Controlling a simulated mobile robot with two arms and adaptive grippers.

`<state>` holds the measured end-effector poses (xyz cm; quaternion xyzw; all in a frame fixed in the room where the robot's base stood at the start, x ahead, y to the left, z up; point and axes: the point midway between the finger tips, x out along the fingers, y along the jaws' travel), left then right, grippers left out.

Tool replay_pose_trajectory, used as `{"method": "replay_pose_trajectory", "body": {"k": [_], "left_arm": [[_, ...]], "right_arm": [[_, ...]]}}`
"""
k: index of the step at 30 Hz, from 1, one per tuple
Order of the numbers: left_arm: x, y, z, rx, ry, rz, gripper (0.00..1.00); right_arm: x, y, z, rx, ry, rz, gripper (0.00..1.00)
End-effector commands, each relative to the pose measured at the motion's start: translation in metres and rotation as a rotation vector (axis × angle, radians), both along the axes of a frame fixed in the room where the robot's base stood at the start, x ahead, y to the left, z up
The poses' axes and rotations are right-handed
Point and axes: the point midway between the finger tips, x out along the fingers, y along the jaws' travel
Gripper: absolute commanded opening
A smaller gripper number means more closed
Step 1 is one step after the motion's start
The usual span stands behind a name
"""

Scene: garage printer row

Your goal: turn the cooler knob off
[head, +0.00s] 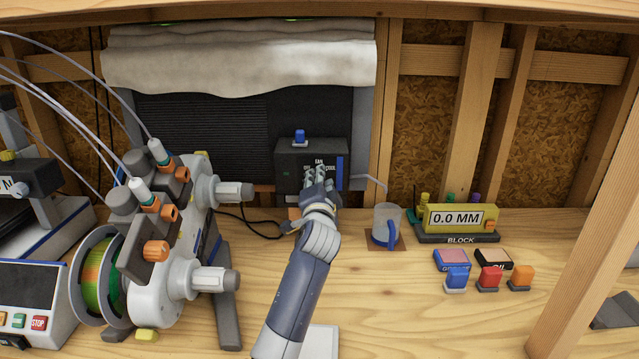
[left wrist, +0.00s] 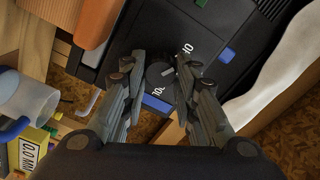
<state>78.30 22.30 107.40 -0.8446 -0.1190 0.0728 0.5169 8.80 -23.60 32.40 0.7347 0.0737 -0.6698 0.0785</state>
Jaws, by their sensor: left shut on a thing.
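The cooler's dark control box (head: 294,158) stands at the back of the bench, with white lettering including FAN and COOL, a blue button on top and a blue stripe at its right. My left gripper (head: 317,172) is at its front face, and its fingers hide the knob in the head view. In the left wrist view, the round dark knob (left wrist: 158,76) sits between the fingertips of my left gripper (left wrist: 161,66), which is shut on it. The knob's pointer is too small to read. My right gripper is not in view.
A filament machine (head: 185,245) with spool and protruding rollers stands left of my arm. A clear mug (head: 386,222) with a blue handle is right of it. A yellow 0.0 MM gauge (head: 460,218) and several coloured blocks stand farther right. A cloth (head: 240,60) hangs above.

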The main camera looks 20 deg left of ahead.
Motion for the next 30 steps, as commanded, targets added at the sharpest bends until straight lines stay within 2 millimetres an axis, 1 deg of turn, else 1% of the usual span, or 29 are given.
{"method": "replay_pose_trajectory", "body": {"k": [7, 8, 9, 10, 20, 23, 26, 30], "left_arm": [[0.000, -0.001, -0.001, -0.003, 0.002, 0.000, 0.04], [0.000, 0.000, -0.001, -0.003, 0.002, 0.000, 0.34], [0.000, 0.000, -0.001, -0.003, 0.002, 0.000, 0.43], [0.000, 0.000, -0.001, -0.002, 0.003, 0.000, 0.48], [0.000, 0.000, 0.000, 0.000, 0.001, 0.000, 0.48], [-0.004, -0.001, 0.000, 0.000, 0.000, 0.000, 0.48], [-0.014, -0.004, -0.001, -0.001, -0.001, -0.001, 0.48], [-0.036, -0.011, -0.001, -0.001, 0.000, -0.001, 0.48]], "right_arm": [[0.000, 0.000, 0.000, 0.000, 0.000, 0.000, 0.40], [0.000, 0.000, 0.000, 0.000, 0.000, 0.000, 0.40], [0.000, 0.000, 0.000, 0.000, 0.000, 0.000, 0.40], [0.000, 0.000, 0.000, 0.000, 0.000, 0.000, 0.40], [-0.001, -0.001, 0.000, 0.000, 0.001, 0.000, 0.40], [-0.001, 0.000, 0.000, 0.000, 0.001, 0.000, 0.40], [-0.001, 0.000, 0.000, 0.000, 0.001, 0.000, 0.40], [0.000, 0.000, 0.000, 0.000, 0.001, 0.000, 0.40]]}}
